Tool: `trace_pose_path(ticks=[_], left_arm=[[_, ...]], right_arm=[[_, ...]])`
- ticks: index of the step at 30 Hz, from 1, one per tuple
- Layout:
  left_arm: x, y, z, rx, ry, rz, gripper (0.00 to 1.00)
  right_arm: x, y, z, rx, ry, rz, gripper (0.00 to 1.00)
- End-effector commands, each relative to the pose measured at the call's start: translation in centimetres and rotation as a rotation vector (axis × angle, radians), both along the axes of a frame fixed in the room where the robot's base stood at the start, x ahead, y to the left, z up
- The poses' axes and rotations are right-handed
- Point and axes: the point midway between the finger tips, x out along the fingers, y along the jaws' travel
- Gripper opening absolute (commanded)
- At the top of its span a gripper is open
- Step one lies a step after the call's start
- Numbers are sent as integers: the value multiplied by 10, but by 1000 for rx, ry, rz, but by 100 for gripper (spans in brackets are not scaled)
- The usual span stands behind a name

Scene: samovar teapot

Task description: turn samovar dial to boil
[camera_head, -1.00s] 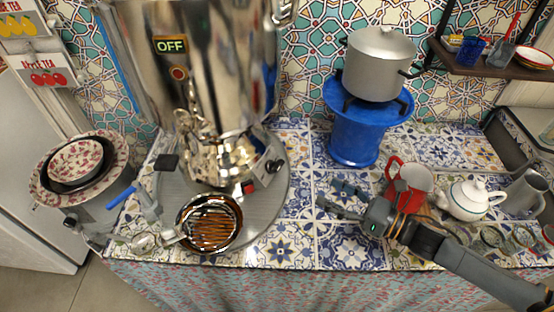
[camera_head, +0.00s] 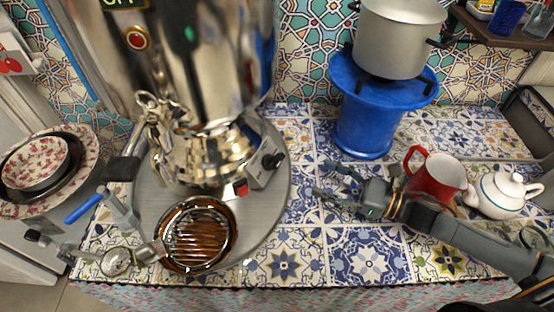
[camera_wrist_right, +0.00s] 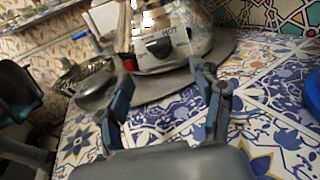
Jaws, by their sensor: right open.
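The samovar (camera_head: 205,60) is a tall shiny metal urn on a round grey tray (camera_head: 268,215). Its dial (camera_head: 273,160) is a black knob on a grey box at the base. In the right wrist view, the dial (camera_wrist_right: 188,32) sits beside a label reading HOT, beyond my fingers. Which setting it points at is unclear. A red switch (camera_head: 240,188) is next to the box. My right gripper (camera_head: 326,180) is open and empty, right of the dial and apart from it. It also shows in the right wrist view (camera_wrist_right: 165,85).
A red mug (camera_head: 436,180) and a white teapot (camera_head: 502,194) stand right of my right gripper. A blue stand (camera_head: 363,130) with a grey pot (camera_head: 398,38) is behind. A brown glass dish (camera_head: 200,236) sits at the tray's front. Tiles between gripper and tray are clear.

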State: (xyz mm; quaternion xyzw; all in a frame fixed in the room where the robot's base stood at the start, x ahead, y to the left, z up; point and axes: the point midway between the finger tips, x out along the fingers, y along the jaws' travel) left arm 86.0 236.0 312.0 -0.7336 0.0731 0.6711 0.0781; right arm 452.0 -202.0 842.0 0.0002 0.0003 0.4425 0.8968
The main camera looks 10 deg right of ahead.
Motion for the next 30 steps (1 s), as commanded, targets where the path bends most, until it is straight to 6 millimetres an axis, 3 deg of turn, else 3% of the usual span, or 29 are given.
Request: trace_pose_path(ticks=[18,30], left_arm=[[0,-1,20,-1,-1,-1,0],[0,-1,22,-1,-2,-1,0]], right_arm=[[67,87,4,2,-2,0,66],[78,103,1,0,0,0,66]])
